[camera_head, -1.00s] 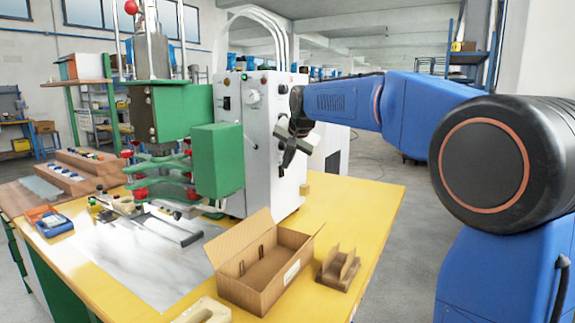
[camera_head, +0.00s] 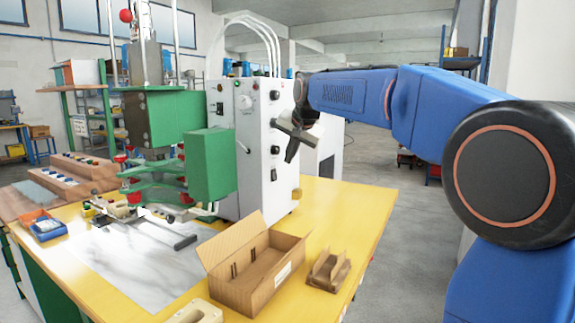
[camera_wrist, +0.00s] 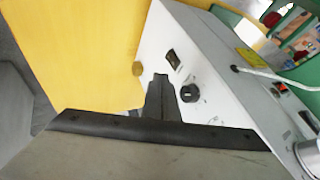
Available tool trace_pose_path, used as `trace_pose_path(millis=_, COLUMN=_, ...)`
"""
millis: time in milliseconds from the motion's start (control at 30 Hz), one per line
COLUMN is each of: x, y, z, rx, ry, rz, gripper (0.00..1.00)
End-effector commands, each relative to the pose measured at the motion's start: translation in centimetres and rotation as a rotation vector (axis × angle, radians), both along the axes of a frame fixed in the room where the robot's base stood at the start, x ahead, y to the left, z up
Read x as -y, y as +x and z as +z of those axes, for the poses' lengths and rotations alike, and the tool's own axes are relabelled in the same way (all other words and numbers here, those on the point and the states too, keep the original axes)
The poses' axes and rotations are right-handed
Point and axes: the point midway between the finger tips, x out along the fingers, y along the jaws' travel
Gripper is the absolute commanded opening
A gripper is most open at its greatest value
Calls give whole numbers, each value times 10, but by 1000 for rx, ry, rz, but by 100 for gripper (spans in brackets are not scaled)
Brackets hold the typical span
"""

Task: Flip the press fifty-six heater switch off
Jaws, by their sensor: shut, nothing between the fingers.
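The white press control cabinet (camera_head: 254,165) stands on the yellow table with switches and a knob on its front panel. In the wrist view a black rocker switch (camera_wrist: 174,60) sits on the white panel, above a black round knob (camera_wrist: 190,92). I cannot read labels or tell which switch is the heater's, nor the rocker's position. My gripper (camera_head: 290,159) is shut and empty in front of the panel's right part. In the wrist view its dark fingertips (camera_wrist: 161,78) point at the panel, just left of the rocker and knob; contact is not clear.
The green press (camera_head: 165,120) stands left of the cabinet. An open cardboard box (camera_head: 240,290) and a small brown holder (camera_head: 328,270) are on the table in front. The table's right side (camera_head: 355,210) is clear.

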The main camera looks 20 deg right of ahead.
Motion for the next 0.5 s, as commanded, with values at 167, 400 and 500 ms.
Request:
trace_pose_path(millis=167, x=-3, y=-16, z=30, rx=3, ry=0, rz=1, gripper=0)
trace_pose_path(millis=400, x=-5, y=-29, z=52, rx=1, ry=0, rz=0, gripper=0)
trace_pose_path(millis=500, x=-5, y=-31, z=56, rx=1, ry=1, rz=-1, gripper=0)
